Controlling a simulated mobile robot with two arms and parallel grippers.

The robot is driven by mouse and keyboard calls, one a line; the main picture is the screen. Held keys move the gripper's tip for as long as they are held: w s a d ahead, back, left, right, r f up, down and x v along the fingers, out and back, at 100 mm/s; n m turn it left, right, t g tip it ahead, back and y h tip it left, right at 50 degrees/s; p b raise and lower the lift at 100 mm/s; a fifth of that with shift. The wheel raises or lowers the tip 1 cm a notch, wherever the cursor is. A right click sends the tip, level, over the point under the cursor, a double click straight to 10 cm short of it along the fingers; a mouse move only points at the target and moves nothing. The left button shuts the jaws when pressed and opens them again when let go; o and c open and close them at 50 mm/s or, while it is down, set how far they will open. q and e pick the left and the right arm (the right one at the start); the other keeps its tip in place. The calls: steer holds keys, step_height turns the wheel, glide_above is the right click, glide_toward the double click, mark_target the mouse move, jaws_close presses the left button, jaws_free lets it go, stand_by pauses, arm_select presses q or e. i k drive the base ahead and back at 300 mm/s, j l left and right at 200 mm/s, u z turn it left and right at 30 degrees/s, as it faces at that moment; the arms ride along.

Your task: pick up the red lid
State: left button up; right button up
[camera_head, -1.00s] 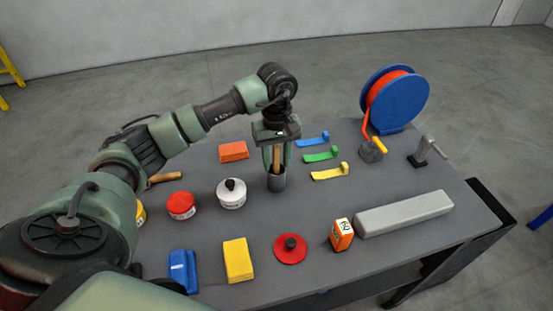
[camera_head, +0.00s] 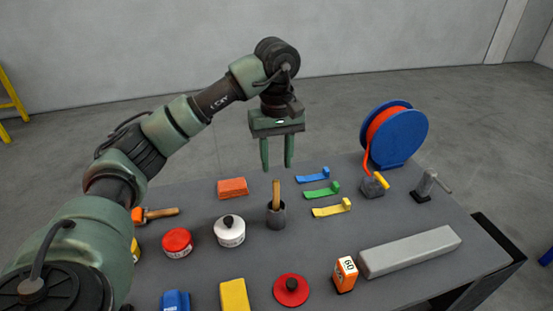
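The red lid (camera_head: 291,291) is a flat red disc with a dark knob, lying on the grey table near its front edge. A round red tin (camera_head: 177,242) stands further left on the table. My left gripper (camera_head: 276,166) hangs above the back of the table, pointing down, its two green fingers apart with nothing between them. It is above and behind a dark cup (camera_head: 276,217) with a wooden handle (camera_head: 276,194) standing in it, well away from the red lid. My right gripper is not in view.
A white pot with a black knob (camera_head: 229,231) stands left of the cup. A yellow block (camera_head: 234,295) and an orange block marked 60 (camera_head: 345,274) flank the lid. A long grey bar (camera_head: 410,251) lies to the right. A blue reel (camera_head: 402,137) stands at the back.

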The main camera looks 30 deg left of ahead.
mark_target(289, 289)
steer(key=u, duration=0.85)
